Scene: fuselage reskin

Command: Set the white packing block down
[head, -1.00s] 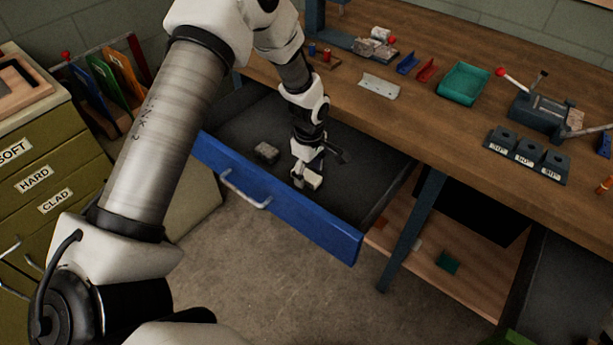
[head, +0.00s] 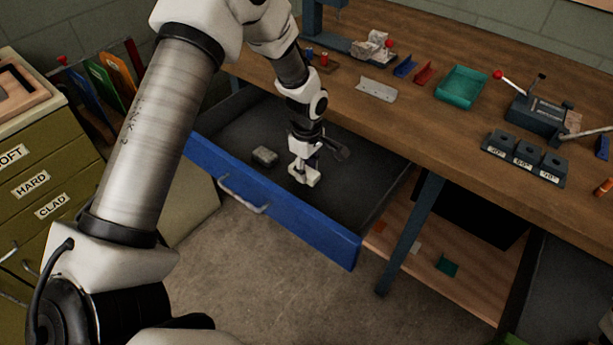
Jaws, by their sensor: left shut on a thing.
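The white packing block (head: 311,176) is a small pale piece low inside the open blue-fronted drawer (head: 290,213). My left gripper (head: 304,174) reaches down into the drawer and is shut on the block. The fingers hide part of the block. I cannot tell whether the block touches the drawer floor. My right gripper is not in view.
A grey block (head: 265,156) lies in the drawer left of my gripper. A labelled cabinet (head: 45,170) stands at left.

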